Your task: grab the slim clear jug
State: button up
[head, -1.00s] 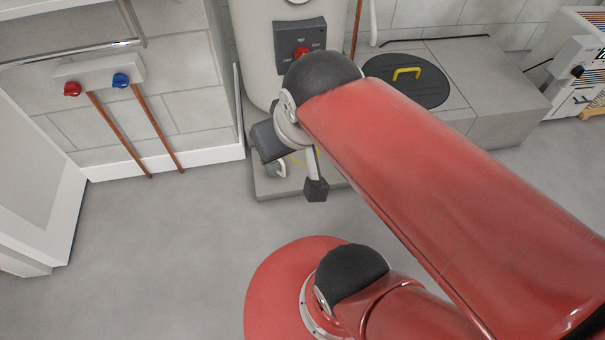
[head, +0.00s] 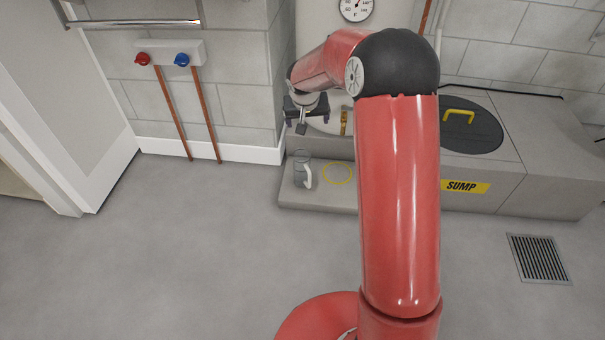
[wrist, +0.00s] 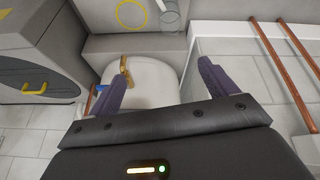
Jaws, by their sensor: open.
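The slim clear jug (head: 302,168) stands upright on the low grey plinth (head: 325,198), its pale handle on the right side. In the wrist view the jug (wrist: 170,16) is faint at the top edge, partly cut off, beyond my fingers. My gripper (head: 302,118) is above and apart from the jug, in front of the white tank. In the wrist view my gripper (wrist: 162,76) is open, with two dark fingers spread and nothing between them touching.
A yellow ring (head: 338,173) marks the plinth right of the jug. The white tank (wrist: 150,82) with a brass tap (wrist: 125,72) is close to my fingers. Copper pipes (head: 172,112) run down the wall at left. A sump box (head: 480,165) stands at right. The floor is clear.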

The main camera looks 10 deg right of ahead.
jog(key=b, duration=0.2)
send_over(302, 163)
notch_tip(302, 163, down, 16)
jog(key=shift+m+y, duration=0.5)
jog(key=x, duration=0.3)
jog(key=s+x, duration=0.1)
jog(key=x, duration=0.3)
jog(key=s+f+b+x, duration=0.1)
jog(key=x, duration=0.3)
jog(key=shift+s+a+f, duration=0.1)
jog(key=shift+a+f, duration=0.05)
jog(key=shift+f, duration=0.15)
jog(key=shift+w+f, duration=0.25)
jog(key=shift+f, duration=0.2)
jog(key=c, duration=1.1)
